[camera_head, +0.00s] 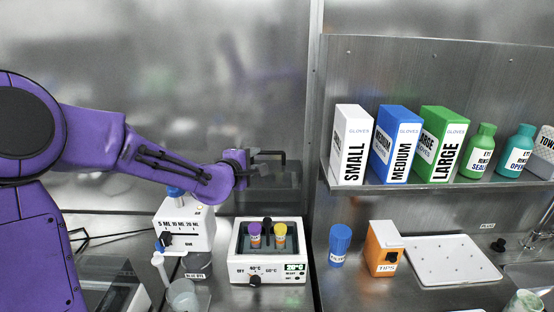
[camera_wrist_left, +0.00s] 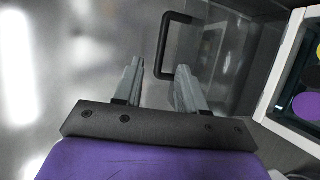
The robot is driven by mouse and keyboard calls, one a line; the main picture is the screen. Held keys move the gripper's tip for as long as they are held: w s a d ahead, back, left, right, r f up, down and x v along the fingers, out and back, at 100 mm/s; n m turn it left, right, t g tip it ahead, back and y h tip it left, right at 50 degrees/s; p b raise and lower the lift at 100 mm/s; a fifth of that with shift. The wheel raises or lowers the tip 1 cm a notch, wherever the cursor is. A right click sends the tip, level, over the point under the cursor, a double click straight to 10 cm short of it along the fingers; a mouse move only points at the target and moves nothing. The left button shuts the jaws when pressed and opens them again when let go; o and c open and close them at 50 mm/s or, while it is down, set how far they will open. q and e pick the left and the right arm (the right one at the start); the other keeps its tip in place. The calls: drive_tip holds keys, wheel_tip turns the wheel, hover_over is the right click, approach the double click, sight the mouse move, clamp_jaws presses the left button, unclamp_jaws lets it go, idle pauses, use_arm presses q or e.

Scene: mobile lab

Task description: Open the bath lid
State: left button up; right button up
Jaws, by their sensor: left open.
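The bath (camera_head: 267,266) is a white box with a dark well, a front knob and a small display. Two tubes, one with a purple cap (camera_head: 254,228) and one with a yellow cap (camera_head: 280,229), stand in it. Its see-through dark lid (camera_head: 285,197) stands raised at the back of the well. The lid's black handle (camera_head: 284,158) juts out near my left gripper (camera_head: 268,163). In the left wrist view the fingers (camera_wrist_left: 158,78) are open, and the handle (camera_wrist_left: 163,45) shows at their tips; contact is unclear. My right gripper is out of view.
A white dispenser (camera_head: 187,229) and bottles stand left of the bath. A blue container (camera_head: 340,243), an orange tips box (camera_head: 383,248) and a white drying rack (camera_head: 450,258) are on the right. A shelf (camera_head: 440,190) holds glove boxes and bottles. A metal wall is behind the lid.

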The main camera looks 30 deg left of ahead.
sight(268, 153)
use_arm(q)
drive_tip(key=p+x, duration=0.1)
drive_tip(key=x, duration=0.9)
drive_tip(key=shift+w+f, duration=0.25)
drive_tip(key=shift+w, duration=0.05)
clamp_jaws()
